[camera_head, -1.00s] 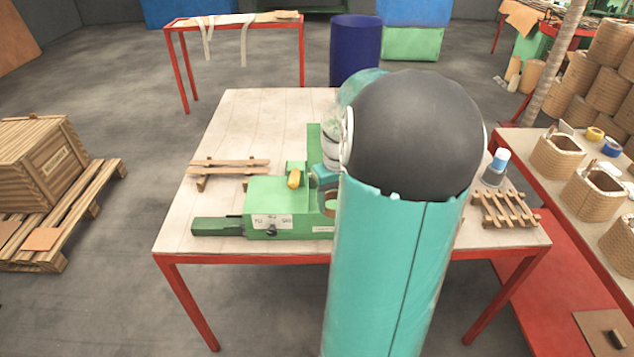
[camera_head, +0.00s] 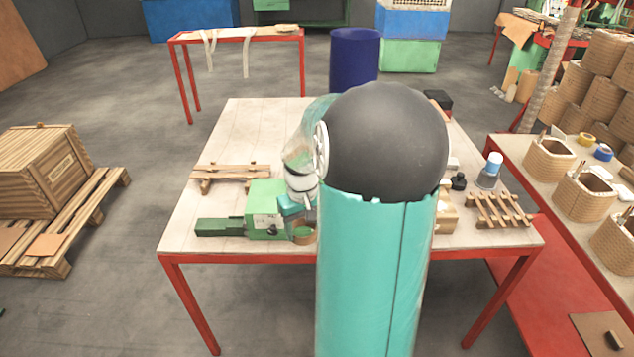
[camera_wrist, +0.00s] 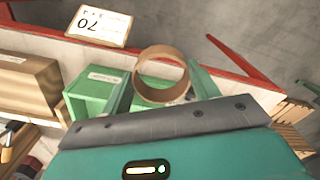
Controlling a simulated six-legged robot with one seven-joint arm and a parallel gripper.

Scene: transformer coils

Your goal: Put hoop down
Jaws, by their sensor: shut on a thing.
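The hoop is a short brown ring (camera_wrist: 160,94). In the wrist view it stands just ahead of my gripper, beside the green blocks (camera_wrist: 92,97). In the head view the hoop (camera_head: 305,236) shows low at the right end of the green machine (camera_head: 262,224), partly hidden by my gripper and arm. My gripper (camera_head: 295,207) is shut on the hoop, close over the table (camera_head: 195,245). I cannot tell whether the hoop touches the table or the machine.
A small wooden rack (camera_head: 228,175) lies on the table's left side, and another slatted rack (camera_head: 498,210) on its right. The table's back left is clear. My arm hides the middle.

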